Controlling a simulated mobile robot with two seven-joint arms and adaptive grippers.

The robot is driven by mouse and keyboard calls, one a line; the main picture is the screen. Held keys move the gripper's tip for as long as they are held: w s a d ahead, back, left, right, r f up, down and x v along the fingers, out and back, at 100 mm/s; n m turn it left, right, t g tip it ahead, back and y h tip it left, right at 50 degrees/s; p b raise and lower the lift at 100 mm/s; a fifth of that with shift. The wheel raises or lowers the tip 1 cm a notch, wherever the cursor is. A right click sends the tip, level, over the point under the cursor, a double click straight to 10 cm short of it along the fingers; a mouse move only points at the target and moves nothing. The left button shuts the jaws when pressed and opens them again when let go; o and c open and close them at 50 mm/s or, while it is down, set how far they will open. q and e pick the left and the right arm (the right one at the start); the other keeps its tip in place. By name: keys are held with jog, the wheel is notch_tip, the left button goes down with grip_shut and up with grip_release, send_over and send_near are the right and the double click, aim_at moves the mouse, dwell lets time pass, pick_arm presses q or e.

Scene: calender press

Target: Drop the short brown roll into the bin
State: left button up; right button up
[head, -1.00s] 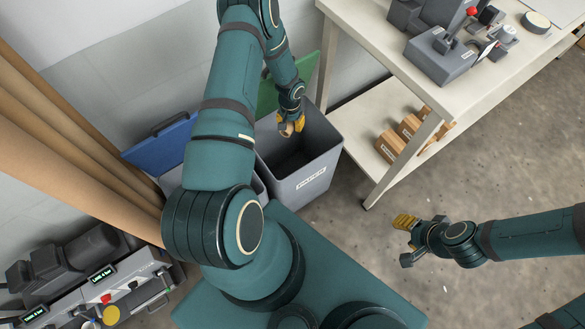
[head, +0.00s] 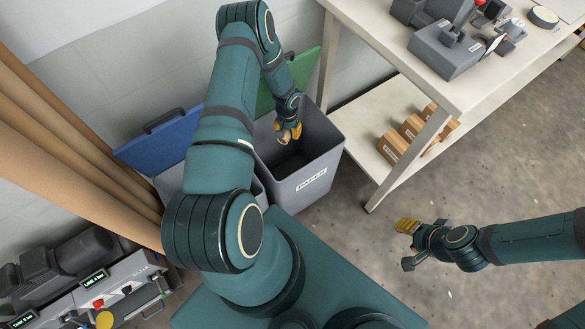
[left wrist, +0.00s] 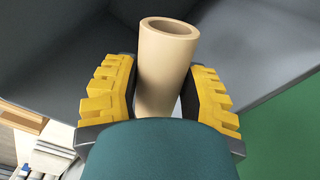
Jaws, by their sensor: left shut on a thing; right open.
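The short brown roll (left wrist: 165,75) is a hollow tan tube, held between the yellow-padded fingers of my left gripper (left wrist: 163,100) in the left wrist view. In the head view my left gripper (head: 288,132) is over the open mouth of the grey bin labelled PAPER (head: 312,180); the roll (head: 284,137) shows only as a small tan patch there. The bin's grey inner walls (left wrist: 265,45) surround the roll in the left wrist view. My right gripper (head: 408,242) is open and empty above the floor at the right.
A bin with a raised blue lid (head: 160,143) stands left of the PAPER bin, whose green lid (head: 303,72) is up. A workbench (head: 440,85) with cartons (head: 393,147) on its lower shelf is right. Long brown rolls (head: 70,150) lean at left. The floor at right is clear.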

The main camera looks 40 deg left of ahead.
pick_arm(q)
jog(key=o, duration=1)
notch_tip(320, 180, up, 12)
jog(key=shift+r, duration=0.1)
jog(key=shift+d, duration=0.1)
